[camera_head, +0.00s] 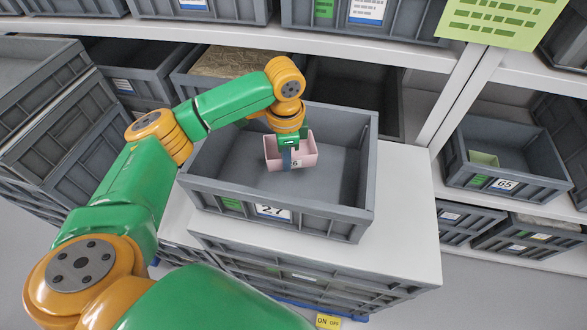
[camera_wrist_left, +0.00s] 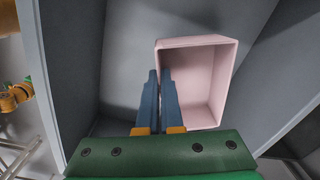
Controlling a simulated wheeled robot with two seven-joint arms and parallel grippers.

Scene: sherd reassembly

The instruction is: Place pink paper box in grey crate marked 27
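The pink paper box (camera_head: 305,155) is open-topped and sits within the walls of the grey crate marked 27 (camera_head: 320,225) in the head view. It also shows in the left wrist view (camera_wrist_left: 208,85), roughly upright. My left gripper (camera_head: 289,155) points down into the crate. Its two blue fingers (camera_wrist_left: 160,100) are on either side of one wall of the pink box, closed on that wall. I cannot tell whether the box touches the crate floor. The crate (camera_wrist_left: 75,60) looks otherwise empty. My right gripper is out of view.
The crate stands on a white surface (camera_head: 405,220) with free room at its right. A shelf (camera_head: 350,50) behind holds more grey crates. A crate marked 65 (camera_head: 510,165) is at the right. Stacked grey crates (camera_head: 60,130) are at the left.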

